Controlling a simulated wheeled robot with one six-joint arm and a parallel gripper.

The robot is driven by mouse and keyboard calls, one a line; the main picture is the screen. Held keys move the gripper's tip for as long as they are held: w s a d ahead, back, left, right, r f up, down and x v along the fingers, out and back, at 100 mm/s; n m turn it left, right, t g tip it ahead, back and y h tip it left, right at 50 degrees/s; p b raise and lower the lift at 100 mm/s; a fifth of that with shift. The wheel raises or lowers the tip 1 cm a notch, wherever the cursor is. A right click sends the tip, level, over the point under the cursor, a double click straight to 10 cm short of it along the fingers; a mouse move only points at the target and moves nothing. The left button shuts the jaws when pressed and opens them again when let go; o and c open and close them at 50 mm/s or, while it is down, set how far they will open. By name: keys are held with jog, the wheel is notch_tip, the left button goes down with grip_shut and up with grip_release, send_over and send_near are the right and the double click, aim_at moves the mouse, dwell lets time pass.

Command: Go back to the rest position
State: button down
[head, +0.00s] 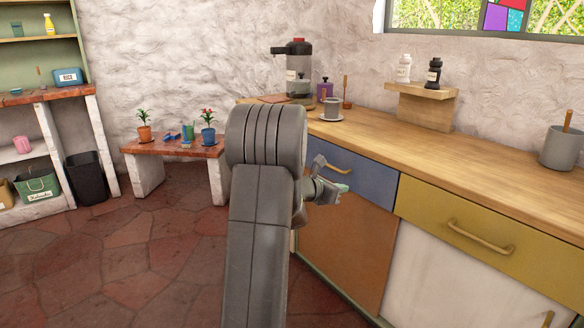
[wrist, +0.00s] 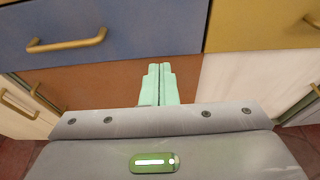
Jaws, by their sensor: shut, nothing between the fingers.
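My gripper (wrist: 160,70) shows in the wrist view with its two pale green fingers pressed together and nothing between them. It points at the orange-brown cabinet door (wrist: 100,82), below the blue drawer (wrist: 140,20). In the head view my gripper (head: 343,190) is small, partly hidden behind my own grey arm, and in front of the blue drawer (head: 372,185). The arm rises in the middle of the picture. I cannot tell the exact gap between the fingers and the cabinet front.
The wooden counter (head: 480,155) runs along the right, holding a cup (head: 332,107), a coffee machine (head: 299,65) and a grey pot (head: 562,148). A low bench (head: 150,147) with plants stands at the back left. The tiled floor (head: 130,260) at left is clear.

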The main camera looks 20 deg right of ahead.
jog(key=b, duration=0.1)
send_near(373, 184)
jog(key=x, duration=0.5)
jog(key=shift+s+d+f, duration=0.1)
jog(key=shift+d+f, duration=0.1)
jog(key=shift+f, duration=0.05)
jog(key=shift+w+d, duration=0.3)
jog(key=shift+d, duration=0.3)
